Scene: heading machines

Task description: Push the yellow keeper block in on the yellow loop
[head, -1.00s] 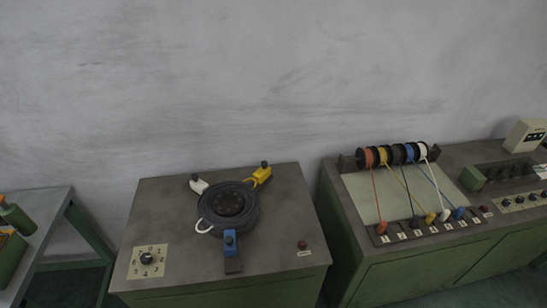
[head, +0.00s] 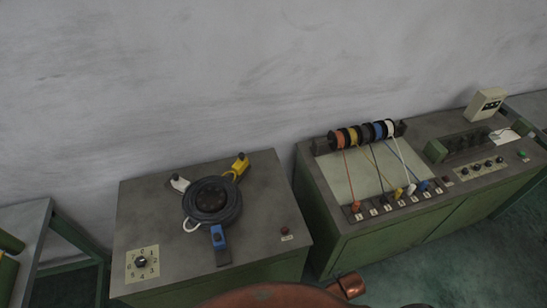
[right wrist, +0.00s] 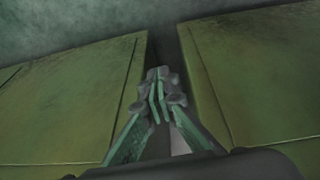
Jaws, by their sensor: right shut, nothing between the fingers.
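The yellow keeper block (head: 240,164) sits at the back right of the black round head (head: 212,201) on the left machine's top. A small yellow loop (head: 230,174) shows between the block and the round head; whether they touch is too small to tell. My right gripper (right wrist: 158,92) is shut and empty in the right wrist view, pointing at the gap between two green cabinets. It does not show in the head view, where only a copper-coloured part of my arm (head: 270,296) shows at the bottom. My left gripper is not in view.
A numbered dial (head: 141,263) is at front left. The right machine holds coloured spools (head: 362,136) and cords.

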